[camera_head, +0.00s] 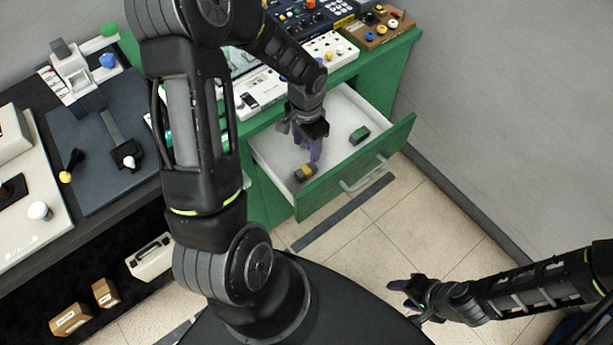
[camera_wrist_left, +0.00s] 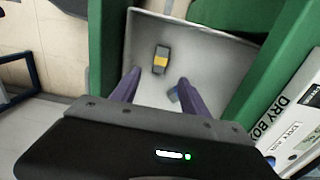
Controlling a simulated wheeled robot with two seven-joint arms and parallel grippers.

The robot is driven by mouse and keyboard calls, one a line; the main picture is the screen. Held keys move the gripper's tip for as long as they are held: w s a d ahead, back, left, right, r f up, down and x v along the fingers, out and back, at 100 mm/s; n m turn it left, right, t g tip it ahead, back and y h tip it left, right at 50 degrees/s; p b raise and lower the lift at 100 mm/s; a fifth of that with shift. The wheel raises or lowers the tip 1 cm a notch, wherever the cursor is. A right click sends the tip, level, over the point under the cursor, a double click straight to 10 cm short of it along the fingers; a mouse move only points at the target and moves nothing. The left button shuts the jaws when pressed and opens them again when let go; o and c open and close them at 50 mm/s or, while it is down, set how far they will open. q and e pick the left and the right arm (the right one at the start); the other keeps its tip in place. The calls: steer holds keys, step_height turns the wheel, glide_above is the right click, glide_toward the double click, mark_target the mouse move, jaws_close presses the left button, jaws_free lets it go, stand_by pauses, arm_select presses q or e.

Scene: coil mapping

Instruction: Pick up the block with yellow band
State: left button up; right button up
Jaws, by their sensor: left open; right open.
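The block with the yellow band (camera_head: 305,172) is dark grey and lies in the open drawer (camera_head: 272,146), near its front-left corner. In the left wrist view the block (camera_wrist_left: 160,61) lies on the drawer floor just beyond the fingertips, apart from them. My left gripper (camera_head: 309,150) is over the drawer, just above and beside the block. Its purple fingers (camera_wrist_left: 159,78) are open with nothing held between them. My right gripper (camera_head: 403,296) is open and empty, well away over the floor at the lower right.
A block with a green band (camera_head: 359,134) lies further right in the drawer. The drawer walls and green front (camera_head: 345,190) bound the space. Devices crowd the green cabinet top above.

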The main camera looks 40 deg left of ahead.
mark_target(306, 169)
arm_select(q)
step_height(306, 169, down, 4)
steer(key=b, duration=0.2)
steer(key=shift+b, duration=0.3)
steer(key=shift+r, duration=0.15)
steer(key=shift+s, duration=0.1)
steer(key=shift+f, duration=1.35)
